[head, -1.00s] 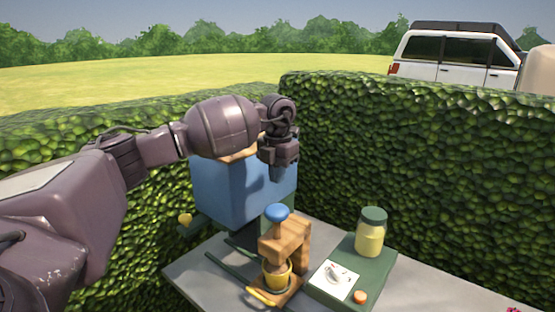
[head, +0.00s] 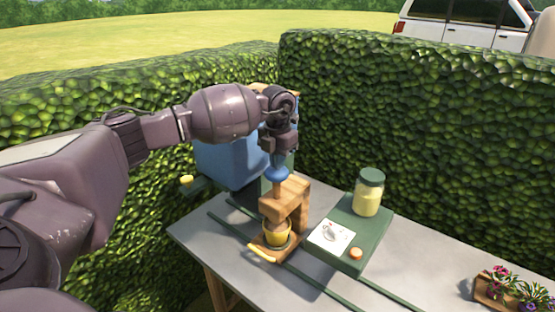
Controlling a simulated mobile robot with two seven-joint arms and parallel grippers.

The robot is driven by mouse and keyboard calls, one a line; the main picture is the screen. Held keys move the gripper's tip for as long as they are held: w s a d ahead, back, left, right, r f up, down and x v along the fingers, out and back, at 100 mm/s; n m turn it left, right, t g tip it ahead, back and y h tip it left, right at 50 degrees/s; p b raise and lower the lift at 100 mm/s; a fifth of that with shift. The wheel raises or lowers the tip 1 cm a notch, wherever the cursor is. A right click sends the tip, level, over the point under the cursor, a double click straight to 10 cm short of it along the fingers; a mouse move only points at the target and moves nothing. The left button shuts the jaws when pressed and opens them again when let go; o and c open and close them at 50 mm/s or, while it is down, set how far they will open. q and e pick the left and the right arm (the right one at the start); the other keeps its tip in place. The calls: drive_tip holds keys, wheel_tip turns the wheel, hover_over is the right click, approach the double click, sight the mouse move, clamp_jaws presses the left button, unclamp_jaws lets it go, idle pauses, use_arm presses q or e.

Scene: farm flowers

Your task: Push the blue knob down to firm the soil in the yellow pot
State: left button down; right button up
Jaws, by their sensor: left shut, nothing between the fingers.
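The blue knob (head: 277,173) tops a post in a wooden press frame (head: 292,192) on the grey table. The yellow pot (head: 276,235) stands upright on the wooden base under the press. Soil shows dark inside its rim, partly hidden by the press's plunger. My left gripper (head: 279,158) points down right above the blue knob, its fingers shut and empty. The fingertips are at the knob's top; I cannot tell whether they touch it. My right gripper is not in view.
Right of the press, a green box (head: 345,250) carries a jar with a green lid (head: 369,192), a white dial plate (head: 330,235) and an orange button (head: 356,253). A blue bin (head: 228,163) stands behind. Flowers in a wooden planter (head: 492,292) sit at the right. Hedges border the table.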

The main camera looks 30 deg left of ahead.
sight(277, 175)
use_arm(q)
wheel_tip(277, 175, down, 5)
drive_tip(key=b, duration=0.3)
drive_tip(key=shift+r, duration=0.1)
drive_tip(key=shift+f, duration=0.25)
drive_tip(key=shift+s, duration=0.15)
drive_tip(key=shift+r, duration=0.35)
wheel_tip(277, 175, up, 5)
drive_tip(key=p, duration=0.2)
drive_tip(key=shift+a+f+p, duration=0.1)
drive_tip(key=shift+f+p, duration=0.1)
drive_tip(key=shift+p, duration=0.1)
drive_tip(key=r, duration=0.2)
drive_tip(key=r+b, duration=0.1)
drive_tip(key=shift+d, duration=0.25)
wheel_tip(277, 175, up, 6)
drive_tip(key=shift+a+r+b, duration=0.15)
drive_tip(key=shift+r+b, duration=0.05)
drive_tip(key=shift+b, duration=0.25)
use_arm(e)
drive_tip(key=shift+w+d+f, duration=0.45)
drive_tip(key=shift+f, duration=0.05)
